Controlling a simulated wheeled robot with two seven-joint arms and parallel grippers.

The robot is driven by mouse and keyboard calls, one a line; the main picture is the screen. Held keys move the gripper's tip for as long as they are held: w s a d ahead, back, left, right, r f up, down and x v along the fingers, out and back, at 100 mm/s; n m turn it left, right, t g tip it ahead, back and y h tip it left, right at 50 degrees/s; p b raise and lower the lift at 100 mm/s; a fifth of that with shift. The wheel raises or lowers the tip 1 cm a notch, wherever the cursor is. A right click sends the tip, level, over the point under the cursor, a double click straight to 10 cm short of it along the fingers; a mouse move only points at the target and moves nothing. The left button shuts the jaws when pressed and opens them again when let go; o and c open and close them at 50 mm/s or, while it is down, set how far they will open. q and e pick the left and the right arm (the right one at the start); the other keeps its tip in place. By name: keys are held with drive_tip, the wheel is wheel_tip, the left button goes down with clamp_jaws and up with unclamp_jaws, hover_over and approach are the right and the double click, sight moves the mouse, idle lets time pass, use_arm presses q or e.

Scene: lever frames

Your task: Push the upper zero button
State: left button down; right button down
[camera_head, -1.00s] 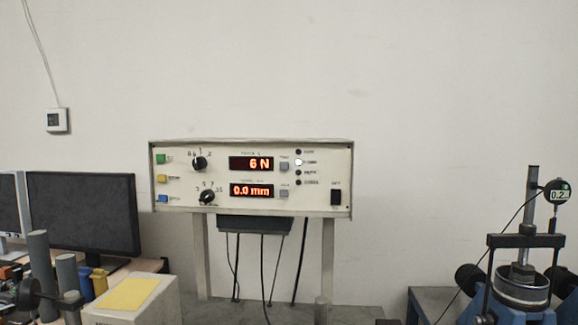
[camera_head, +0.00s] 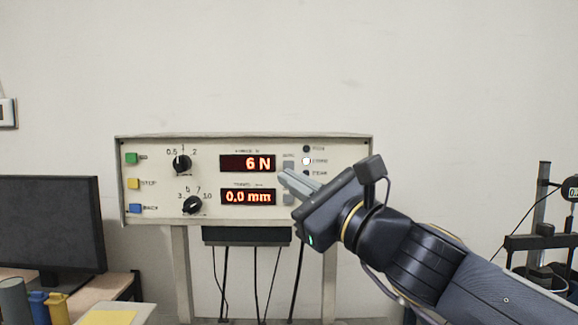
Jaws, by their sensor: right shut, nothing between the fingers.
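The control box (camera_head: 225,148) stands against the wall, with a red "6 N" display (camera_head: 247,163) above a red "0.0 mm" display (camera_head: 248,197). The upper zero button (camera_head: 288,166) is a small grey square right of the "6 N" display. The lower grey button (camera_head: 288,199) is right of the "0.0 mm" display and partly covered by my gripper. My right gripper (camera_head: 284,178) comes in from the right, with its shut, empty fingers pointing left, just below the upper button. I cannot tell whether the fingertips touch the panel. My left gripper is not in view.
Green (camera_head: 131,158), yellow (camera_head: 133,183) and blue (camera_head: 135,208) buttons and two black knobs (camera_head: 182,164) are on the panel's left. My arm covers the panel's lower right. A monitor (camera_head: 48,222) stands at left, a test stand (camera_head: 540,220) at right.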

sight(289, 165)
drive_tip(key=shift+r, duration=0.1)
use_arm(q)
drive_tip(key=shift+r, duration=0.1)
use_arm(e)
drive_tip(key=shift+w, duration=0.1)
